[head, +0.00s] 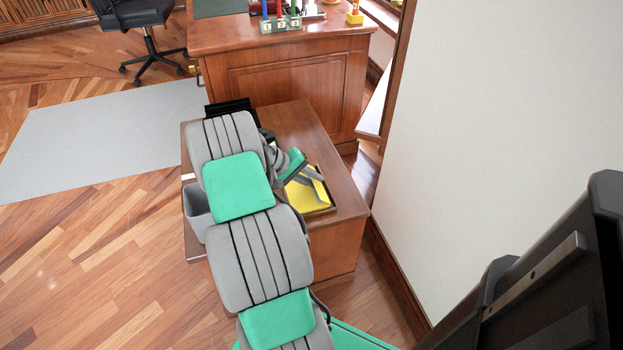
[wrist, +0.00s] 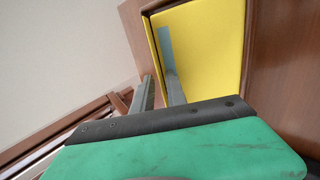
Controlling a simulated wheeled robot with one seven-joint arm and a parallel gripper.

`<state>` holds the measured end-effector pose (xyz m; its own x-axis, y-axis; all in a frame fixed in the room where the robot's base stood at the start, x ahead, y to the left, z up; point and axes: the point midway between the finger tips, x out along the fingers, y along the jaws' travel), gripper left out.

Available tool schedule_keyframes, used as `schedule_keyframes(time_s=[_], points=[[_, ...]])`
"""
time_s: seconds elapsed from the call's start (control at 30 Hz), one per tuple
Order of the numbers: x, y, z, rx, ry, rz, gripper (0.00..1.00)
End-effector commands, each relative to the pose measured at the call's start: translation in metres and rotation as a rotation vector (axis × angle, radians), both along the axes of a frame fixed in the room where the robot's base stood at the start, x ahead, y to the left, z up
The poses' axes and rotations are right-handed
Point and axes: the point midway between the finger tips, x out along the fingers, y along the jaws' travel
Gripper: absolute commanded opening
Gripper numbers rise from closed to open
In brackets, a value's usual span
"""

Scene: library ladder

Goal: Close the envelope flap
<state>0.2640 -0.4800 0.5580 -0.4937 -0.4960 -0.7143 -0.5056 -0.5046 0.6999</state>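A yellow envelope (head: 303,198) lies on a brown wooden tray or board (head: 331,207) on the small wooden desk. The envelope also shows in the wrist view (wrist: 210,50), its broad face plain yellow. A narrow yellow strip (wrist: 151,38) runs along its left side; I cannot tell whether this is the flap. My gripper (head: 322,190) is over the envelope, partly covering it in the head view. In the wrist view, its two grey fingers (wrist: 158,70) stand apart with a narrow gap and nothing seen between them. I cannot tell whether a finger touches the envelope.
The small desk (head: 345,207) has bare wood right of the tray. A larger desk (head: 300,80) with small coloured items stands behind. A white wall (head: 500,110) closes off the right side.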

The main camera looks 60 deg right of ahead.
Motion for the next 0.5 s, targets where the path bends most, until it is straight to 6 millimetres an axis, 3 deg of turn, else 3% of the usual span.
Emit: schedule_keyframes(time_s=[0.27, 0.5], points=[[-0.001, -0.002, -0.001, 0.04, -0.04, -0.001, 0.24], [-0.014, -0.013, -0.002, 0.254, -0.265, -0.009, 0.24]])
